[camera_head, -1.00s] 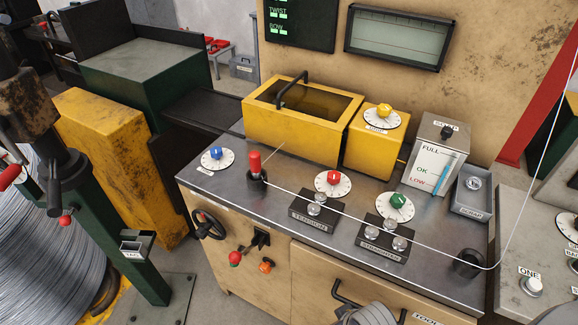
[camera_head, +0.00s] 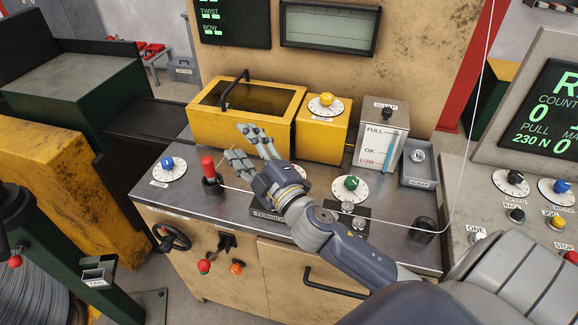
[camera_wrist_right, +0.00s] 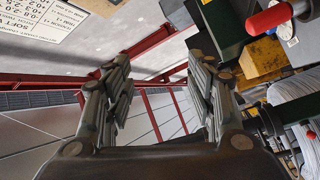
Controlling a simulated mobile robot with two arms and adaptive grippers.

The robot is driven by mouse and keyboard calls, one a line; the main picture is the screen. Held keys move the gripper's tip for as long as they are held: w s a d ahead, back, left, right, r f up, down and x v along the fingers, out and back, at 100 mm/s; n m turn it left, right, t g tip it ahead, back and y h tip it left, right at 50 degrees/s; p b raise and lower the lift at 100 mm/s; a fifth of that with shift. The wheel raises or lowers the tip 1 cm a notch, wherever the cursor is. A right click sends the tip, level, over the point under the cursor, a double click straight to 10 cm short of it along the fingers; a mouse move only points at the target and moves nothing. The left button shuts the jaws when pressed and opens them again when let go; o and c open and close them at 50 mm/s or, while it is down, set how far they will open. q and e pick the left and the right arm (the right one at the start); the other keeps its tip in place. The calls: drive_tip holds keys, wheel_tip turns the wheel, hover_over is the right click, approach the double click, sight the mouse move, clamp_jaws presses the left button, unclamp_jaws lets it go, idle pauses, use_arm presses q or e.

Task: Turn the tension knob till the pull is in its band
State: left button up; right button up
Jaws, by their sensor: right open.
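My right gripper (camera_head: 242,143) is open and empty in the head view, raised over the steel bench top with its fingers pointing up and left. Its two fingers also stand apart in the wrist view (camera_wrist_right: 160,95), with no knob between them. The red tension knob and its dial, seen earlier behind the TENSION roller block, are now hidden by my right wrist and forearm. The TENSION block (camera_head: 267,214) is mostly covered as well. The display (camera_head: 548,112) at the right shows a pull of 230 N; I cannot make out the band. My left gripper is not in view.
A red-topped post (camera_head: 208,168) with the wire stands left of my wrist. A blue knob (camera_head: 168,162) and a green knob (camera_head: 351,183) sit on dials either side. A yellow box (camera_head: 205,128) and a yellow-knobbed housing (camera_head: 322,144) stand behind. The wire runs right to a black post (camera_head: 424,230).

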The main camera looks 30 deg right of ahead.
drive_tip(key=w+a+r+n+y, duration=0.1)
drive_tip(key=a+r+n+y, duration=0.45)
drive_tip(key=n+y, duration=0.4)
drive_tip(key=a+f+n+g+y, duration=0.3)
drive_tip(key=a+f+n+g, duration=0.2)
drive_tip(key=n+g, duration=0.6)
drive_tip(key=w+d+f+n+g+h, duration=0.2)
drive_tip(key=d+f+n+h, duration=0.5)
drive_tip(key=d, duration=0.4)
drive_tip(key=s+d+f+m+g+h, duration=0.1)
drive_tip(key=d+f+h, duration=0.15)
drive_tip(key=d, duration=0.55)
drive_tip(key=d+f+m+g+h, duration=0.1)
drive_tip(key=d+h, duration=0.2)
drive_tip(key=d, duration=0.5)
drive_tip(key=p+x, duration=0.3)
drive_tip(key=x, duration=0.5)
drive_tip(key=shift+a+f, duration=0.2)
drive_tip(key=shift+f, duration=0.2)
drive_tip(key=shift+w+f, duration=0.25)
drive_tip(key=shift+f, duration=0.4)
